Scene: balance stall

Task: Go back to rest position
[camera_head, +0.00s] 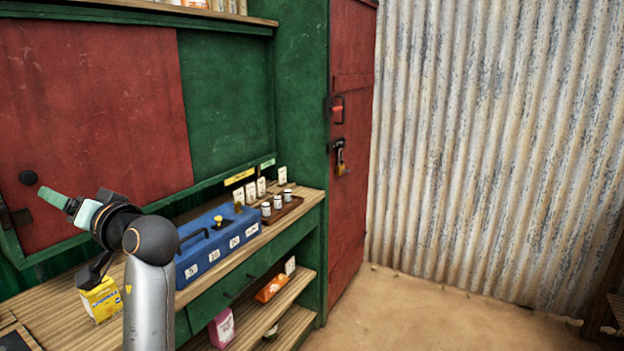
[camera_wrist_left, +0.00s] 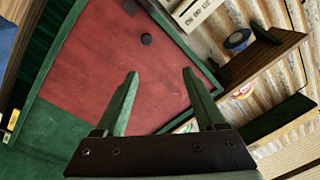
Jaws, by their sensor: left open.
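My left gripper (camera_head: 66,204) is raised over the left part of the wooden counter, in front of the red sliding panel (camera_head: 90,110). In the left wrist view its two green fingers (camera_wrist_left: 160,85) are spread apart with nothing between them. The red panel with its round dark knob (camera_wrist_left: 146,39) lies beyond the fingers in that view. My right gripper is in neither view.
A blue box (camera_head: 215,240) with a handle stands on the counter, beside a tray of small weights (camera_head: 279,203). A yellow packet (camera_head: 101,298) is partly behind my left arm. A red padlocked door (camera_head: 350,130) stands right. The sandy floor (camera_head: 400,310) is clear.

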